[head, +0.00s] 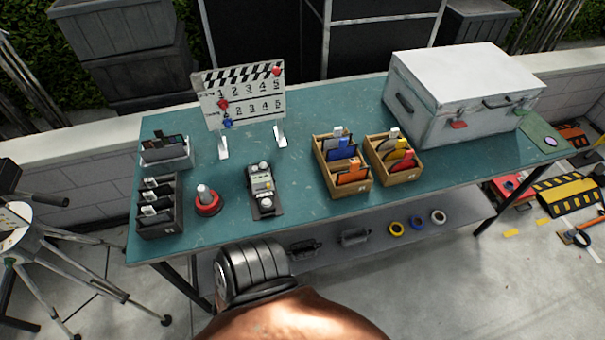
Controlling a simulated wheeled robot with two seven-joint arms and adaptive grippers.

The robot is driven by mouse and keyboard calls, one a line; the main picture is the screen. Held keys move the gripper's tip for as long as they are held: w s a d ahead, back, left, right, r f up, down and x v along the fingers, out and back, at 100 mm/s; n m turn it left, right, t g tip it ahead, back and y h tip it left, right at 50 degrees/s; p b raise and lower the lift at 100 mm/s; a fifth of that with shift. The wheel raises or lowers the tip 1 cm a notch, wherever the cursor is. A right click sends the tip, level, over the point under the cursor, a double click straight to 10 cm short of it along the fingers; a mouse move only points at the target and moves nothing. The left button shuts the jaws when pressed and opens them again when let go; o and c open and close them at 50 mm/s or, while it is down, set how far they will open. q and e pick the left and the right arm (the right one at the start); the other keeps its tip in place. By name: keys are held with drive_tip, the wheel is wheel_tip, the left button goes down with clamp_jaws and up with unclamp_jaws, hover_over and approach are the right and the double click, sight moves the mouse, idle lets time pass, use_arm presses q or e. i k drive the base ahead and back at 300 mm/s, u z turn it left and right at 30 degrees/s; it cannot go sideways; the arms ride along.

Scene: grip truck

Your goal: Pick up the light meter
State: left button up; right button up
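A small grey device (261,184) with a pale yellow face and white round knobs or domes at both ends lies on a dark base near the front middle of the teal table (300,150). It looks like the light meter, but it is too small to be sure. No gripper of mine is seen near it or elsewhere in the head view.
A red round base (208,203) with a white top stands left of the device. Dark holders (160,205) stand at the left end. A number board (243,92) stands behind. Wooden boxes (343,165) and a large white case (455,90) stand to the right.

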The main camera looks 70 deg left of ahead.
sight(258, 180)
drive_tip(key=i, duration=1.3)
drive_tip(key=u, duration=1.75)
